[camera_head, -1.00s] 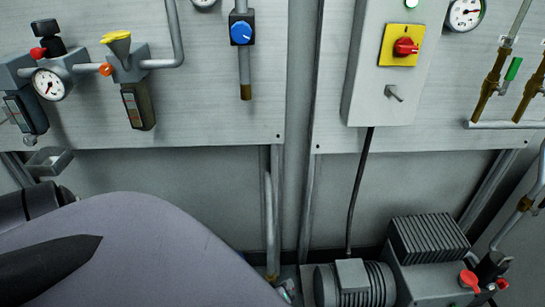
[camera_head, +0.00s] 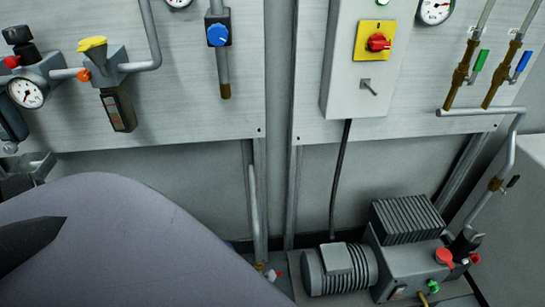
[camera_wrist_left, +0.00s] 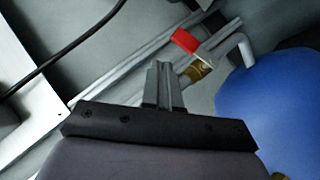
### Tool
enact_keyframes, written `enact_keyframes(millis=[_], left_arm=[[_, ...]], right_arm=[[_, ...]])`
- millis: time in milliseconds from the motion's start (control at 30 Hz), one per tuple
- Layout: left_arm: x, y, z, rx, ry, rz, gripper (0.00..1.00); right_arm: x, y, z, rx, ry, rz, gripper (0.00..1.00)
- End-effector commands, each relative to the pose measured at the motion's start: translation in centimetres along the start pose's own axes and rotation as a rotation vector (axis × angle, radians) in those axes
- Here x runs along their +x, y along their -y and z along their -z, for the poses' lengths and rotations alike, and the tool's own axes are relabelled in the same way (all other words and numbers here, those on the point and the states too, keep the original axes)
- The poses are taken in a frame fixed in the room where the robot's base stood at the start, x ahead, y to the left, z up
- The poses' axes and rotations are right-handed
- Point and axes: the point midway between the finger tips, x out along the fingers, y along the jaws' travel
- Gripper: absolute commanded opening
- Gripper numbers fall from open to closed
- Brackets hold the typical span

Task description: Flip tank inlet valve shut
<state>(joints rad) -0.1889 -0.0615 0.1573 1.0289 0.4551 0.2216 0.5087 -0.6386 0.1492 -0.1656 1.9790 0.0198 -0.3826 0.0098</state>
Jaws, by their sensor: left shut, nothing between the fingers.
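In the left wrist view, a valve with a flat red lever (camera_wrist_left: 186,41) and a brass body (camera_wrist_left: 199,69) sits on a grey pipe beside a blue tank (camera_wrist_left: 272,112). My left gripper (camera_wrist_left: 163,68) is shut and empty. Its fingertips appear just left of and below the valve in the picture; I cannot tell the gap in depth. My right gripper is not in view.
A grey pump motor (camera_head: 340,268) with a red knob (camera_head: 444,257) stands at the lower right. A control box (camera_head: 357,60) with a red switch hangs above. A black cable (camera_head: 337,180) runs down between them. Valves with green (camera_head: 481,60) and blue (camera_head: 523,62) levers are at right.

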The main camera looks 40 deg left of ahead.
Motion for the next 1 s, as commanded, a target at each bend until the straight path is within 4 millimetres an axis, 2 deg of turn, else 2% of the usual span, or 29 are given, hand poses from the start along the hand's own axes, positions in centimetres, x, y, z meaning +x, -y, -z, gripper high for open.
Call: enact_keyframes(millis=[33, 100, 300, 1000], left_arm=[[-1.1, -0.3, 0.2, 0.0, 0.001, 0.001, 0.0], [-1.8, -0.3, 0.2, 0.0, 0.001, 0.0, 0.0], [-3.2, -0.1, 0.1, 0.0, 0.0, -0.001, 0.0], [-3.4, -0.2, 0.1, 0.008, 0.002, -0.004, 0.0]], right_arm=[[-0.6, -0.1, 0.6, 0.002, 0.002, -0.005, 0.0], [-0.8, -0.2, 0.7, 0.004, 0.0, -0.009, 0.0], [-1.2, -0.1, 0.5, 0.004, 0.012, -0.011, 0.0], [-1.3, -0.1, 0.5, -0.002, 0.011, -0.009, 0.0]])
